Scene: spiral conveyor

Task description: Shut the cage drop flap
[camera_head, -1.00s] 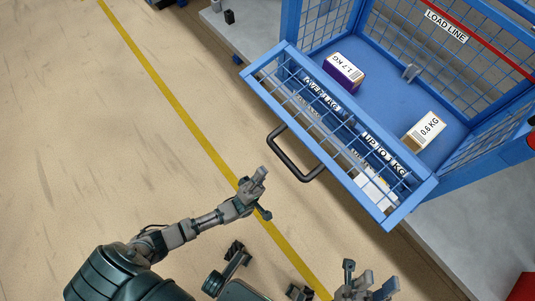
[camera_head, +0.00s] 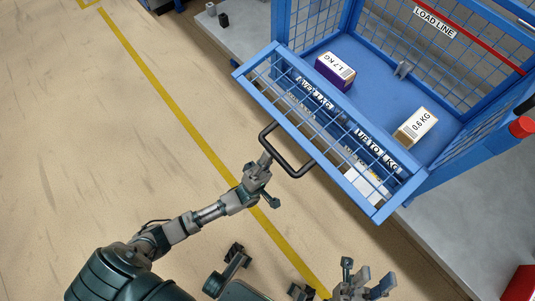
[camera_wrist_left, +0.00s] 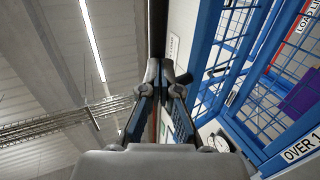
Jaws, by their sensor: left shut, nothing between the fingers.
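The cage drop flap (camera_head: 340,182) is a blue-framed mesh panel, lowered outward from the cage front. Its black U-shaped handle (camera_head: 290,170) sticks out toward me. My left gripper (camera_head: 265,160) is shut and empty, its tips at the handle's left part. In the left wrist view, the closed fingertips (camera_wrist_left: 165,68) lie just below a dark bar (camera_wrist_left: 158,30); I cannot tell whether they touch it. My right gripper (camera_head: 367,278) is at the bottom edge, fingers spread, apart from the flap.
Inside the blue cage, a purple 1.7 KG box (camera_head: 335,71) and a 0.6 KG box (camera_head: 417,126) stand on the blue floor (camera_head: 375,95). Labels and a white item show through the mesh. A red button (camera_head: 522,127) is at right. The floor at left is clear.

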